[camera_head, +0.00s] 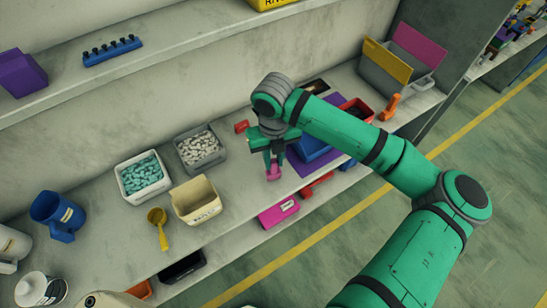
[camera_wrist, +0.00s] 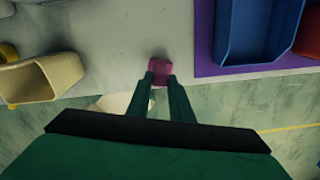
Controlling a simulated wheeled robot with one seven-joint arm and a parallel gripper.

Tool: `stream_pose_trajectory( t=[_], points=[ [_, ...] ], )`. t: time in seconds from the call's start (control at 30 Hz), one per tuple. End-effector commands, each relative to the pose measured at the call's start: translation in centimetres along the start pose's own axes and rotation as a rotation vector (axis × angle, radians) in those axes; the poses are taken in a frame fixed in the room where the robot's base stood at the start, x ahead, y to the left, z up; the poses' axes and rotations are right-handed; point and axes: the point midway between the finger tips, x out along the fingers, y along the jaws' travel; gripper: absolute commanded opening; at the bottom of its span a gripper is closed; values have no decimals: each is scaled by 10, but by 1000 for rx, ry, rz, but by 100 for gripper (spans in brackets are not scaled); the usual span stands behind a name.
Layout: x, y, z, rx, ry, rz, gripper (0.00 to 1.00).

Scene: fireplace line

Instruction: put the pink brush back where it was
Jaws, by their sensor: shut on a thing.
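My gripper (camera_head: 273,163) is shut on the pink brush (camera_head: 273,174) near the front part of the shelf, left of the blue tray. In the wrist view the brush (camera_wrist: 158,72) shows as a small pink block between the fingertips of my gripper (camera_wrist: 159,82). Most of the brush is hidden by the fingers. I cannot tell whether it touches the shelf surface (camera_wrist: 115,40).
A blue tray (camera_wrist: 255,30) on a purple mat (camera_wrist: 205,62) lies to the right. A cream bin (camera_head: 194,201), a yellow scoop (camera_head: 158,222), a bin of white pieces (camera_head: 200,148) and a bin of teal pieces (camera_head: 143,177) stand left. Bare shelf lies around the gripper's left side.

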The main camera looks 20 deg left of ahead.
Motion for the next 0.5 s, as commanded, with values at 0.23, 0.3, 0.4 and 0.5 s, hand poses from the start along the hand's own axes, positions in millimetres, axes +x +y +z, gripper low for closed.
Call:
stream_pose_trajectory(
  t=[0.23, 0.3, 0.4, 0.5],
  points=[
    [2, 0, 0, 0, 0, 0, 0],
    [3, 0, 0, 0, 0, 0, 0],
    [5, 0, 0, 0, 0, 1, 0],
    [8, 0, 0, 0, 0, 1, 0]
  ],
)
